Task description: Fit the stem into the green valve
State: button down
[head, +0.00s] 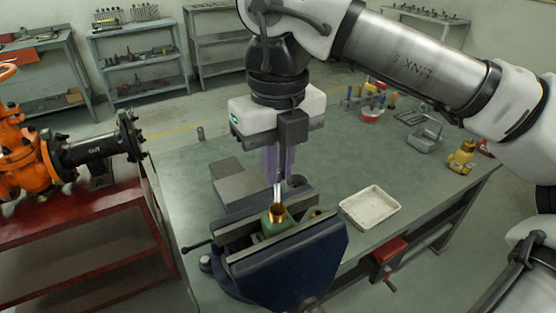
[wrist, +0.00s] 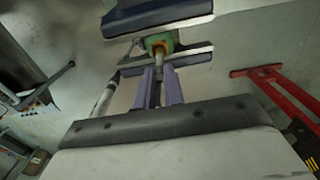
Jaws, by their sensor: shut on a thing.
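The green valve (head: 268,229) is clamped in the jaws of the dark blue vise (head: 312,262), with a brass collar (head: 277,213) on top. My gripper (head: 278,170) is above it, its purple fingers pointing down and shut on the silver stem (head: 277,192). The stem hangs close to upright, its lower end at the brass collar. I cannot tell whether the tip is inside the opening or just over it. In the wrist view, the stem (wrist: 158,73) sits between the fingers (wrist: 159,92), lined up with the green valve (wrist: 160,43); the upper stem is hidden.
A white tray (head: 370,207) lies right of the vise on the grey-green bench (head: 190,160). A wire basket (head: 424,138) and a yellow-brass fitting (head: 462,155) stand further right. An orange valve assembly (head: 25,160) rests on a red stand at left.

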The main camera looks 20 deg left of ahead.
aim_at(278, 200)
jog(key=shift+f+b, duration=1.9)
jog(key=shift+f, duration=0.6)
jog(key=c, duration=1.4)
grip_release()
notch_tip(278, 200, up, 13)
jog(key=shift+f+p, duration=0.15)
jog(key=shift+p, duration=0.2)
jog(key=shift+r+p, duration=0.65)
jog(key=shift+p, duration=0.05)
jog(key=shift+f, duration=0.1)
